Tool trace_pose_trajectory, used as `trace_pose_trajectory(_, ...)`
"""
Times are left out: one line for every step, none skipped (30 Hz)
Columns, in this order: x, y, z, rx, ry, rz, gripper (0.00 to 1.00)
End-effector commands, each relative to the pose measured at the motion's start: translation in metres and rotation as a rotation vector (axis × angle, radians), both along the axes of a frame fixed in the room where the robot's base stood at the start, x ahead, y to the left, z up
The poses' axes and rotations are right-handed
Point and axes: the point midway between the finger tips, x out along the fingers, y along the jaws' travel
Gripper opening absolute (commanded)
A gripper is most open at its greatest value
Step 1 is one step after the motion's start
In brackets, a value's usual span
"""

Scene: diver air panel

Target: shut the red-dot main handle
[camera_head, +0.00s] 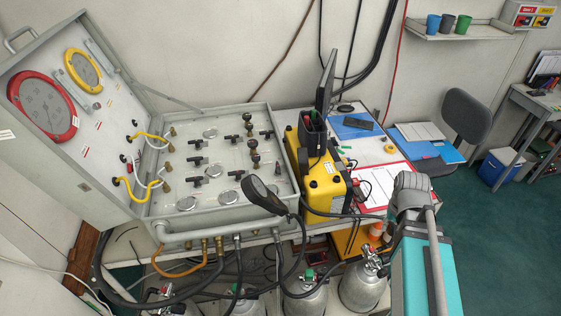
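The air panel (228,207) is an open grey case on the bench at left centre, its lid (95,150) raised at the left. Several black handles sit on its face, among them one at the upper left (196,144), one at the lower left (198,181) and one at the upper right (268,134). I cannot make out a red dot on any of them, so I cannot tell which is the red-dot main handle or how it is set. My teal and grey arm (420,275) rises at the lower right, clear of the panel. My gripper is not in view.
A black paddle-shaped device (262,194) stands over the panel's front right corner. A yellow case (322,185) adjoins the panel's right side. Hoses (205,262) hang from the front edge, with gas cylinders (362,288) below. Green floor (500,250) is open at right.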

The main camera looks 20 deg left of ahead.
Motion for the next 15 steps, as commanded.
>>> trace_pose_trajectory(0.012,0.016,0.01,0.0,-0.013,0.024,0.34)
trace_pose_trajectory(0.017,0.024,0.014,0.0,-0.022,0.035,0.34)
trace_pose_trajectory(0.025,0.035,0.019,0.0,-0.035,0.052,0.34)
trace_pose_trajectory(0.03,0.044,0.023,0.001,-0.044,0.064,0.34)
trace_pose_trajectory(0.036,0.054,0.027,0.002,-0.055,0.078,0.34)
trace_pose_trajectory(0.043,0.067,0.032,0.003,-0.07,0.096,0.34)
trace_pose_trajectory(0.048,0.077,0.036,0.004,-0.08,0.11,0.34)
trace_pose_trajectory(0.053,0.088,0.04,0.006,-0.09,0.124,0.34)
trace_pose_trajectory(0.059,0.102,0.045,0.008,-0.105,0.143,0.34)
trace_pose_trajectory(0.064,0.113,0.049,0.01,-0.115,0.156,0.34)
trace_pose_trajectory(0.068,0.124,0.053,0.012,-0.127,0.17,0.34)
trace_pose_trajectory(0.074,0.139,0.058,0.015,-0.14,0.188,0.34)
trace_pose_trajectory(0.077,0.151,0.062,0.018,-0.151,0.201,0.34)
trace_pose_trajectory(0.081,0.163,0.066,0.021,-0.162,0.215,0.34)
trace_pose_trajectory(0.085,0.178,0.072,0.025,-0.175,0.234,0.34)
